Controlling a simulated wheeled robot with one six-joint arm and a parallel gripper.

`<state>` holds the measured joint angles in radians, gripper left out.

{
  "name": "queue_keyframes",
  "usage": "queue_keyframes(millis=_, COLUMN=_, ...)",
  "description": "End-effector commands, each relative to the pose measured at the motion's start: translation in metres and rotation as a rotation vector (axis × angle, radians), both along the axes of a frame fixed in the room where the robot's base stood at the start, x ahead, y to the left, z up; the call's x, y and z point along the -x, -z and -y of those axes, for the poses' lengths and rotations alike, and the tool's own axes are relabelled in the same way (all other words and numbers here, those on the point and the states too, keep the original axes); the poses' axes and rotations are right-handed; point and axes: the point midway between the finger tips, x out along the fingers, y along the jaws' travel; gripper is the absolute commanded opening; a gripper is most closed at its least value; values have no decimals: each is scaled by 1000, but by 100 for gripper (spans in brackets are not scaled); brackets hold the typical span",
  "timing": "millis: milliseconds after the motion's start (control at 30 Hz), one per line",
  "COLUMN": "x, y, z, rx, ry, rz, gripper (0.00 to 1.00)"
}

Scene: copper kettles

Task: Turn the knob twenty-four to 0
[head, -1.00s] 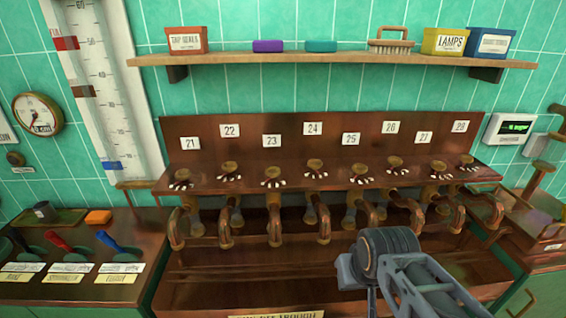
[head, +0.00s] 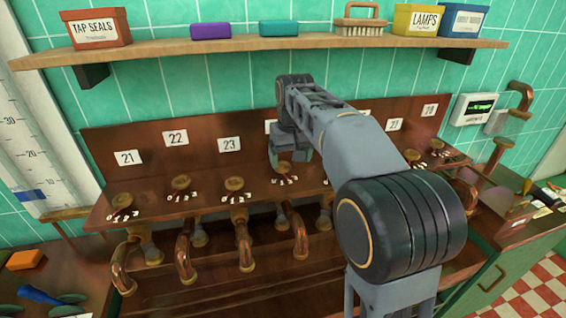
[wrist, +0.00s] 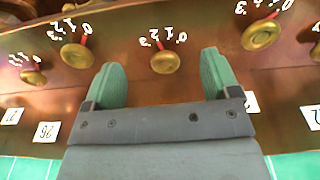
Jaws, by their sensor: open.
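Knob twenty-four, a round brass knob (wrist: 165,62), sits between my gripper's two fingers in the wrist view, with a clear gap on both sides. My gripper (wrist: 162,70) is open, with green finger pads, and touches nothing visible. In the head view my gripper (head: 290,155) is above the same knob (head: 284,168), and my arm covers most of label 24.
Neighbouring brass knobs stand on both sides, such as knob 23 (head: 235,184) and knob 22 (head: 181,182). Copper spouts (head: 185,262) hang below the wooden panel. A shelf (head: 250,48) with boxes and a brush runs above.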

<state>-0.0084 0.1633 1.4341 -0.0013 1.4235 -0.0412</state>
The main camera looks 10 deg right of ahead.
Motion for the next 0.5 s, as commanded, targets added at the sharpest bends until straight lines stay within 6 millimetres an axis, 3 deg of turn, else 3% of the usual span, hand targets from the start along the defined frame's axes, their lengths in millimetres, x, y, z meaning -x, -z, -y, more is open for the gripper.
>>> queue_keyframes(millis=33, x=-18, y=-1, z=0, rx=0, ry=-3, rz=-21, gripper=82)
queue_keyframes(millis=200, x=-55, y=0, z=1, rx=1, ry=-9, rz=-74, gripper=82)
queue_keyframes(millis=500, x=-81, y=8, z=3, rx=1, ry=-14, rz=-119, gripper=82)
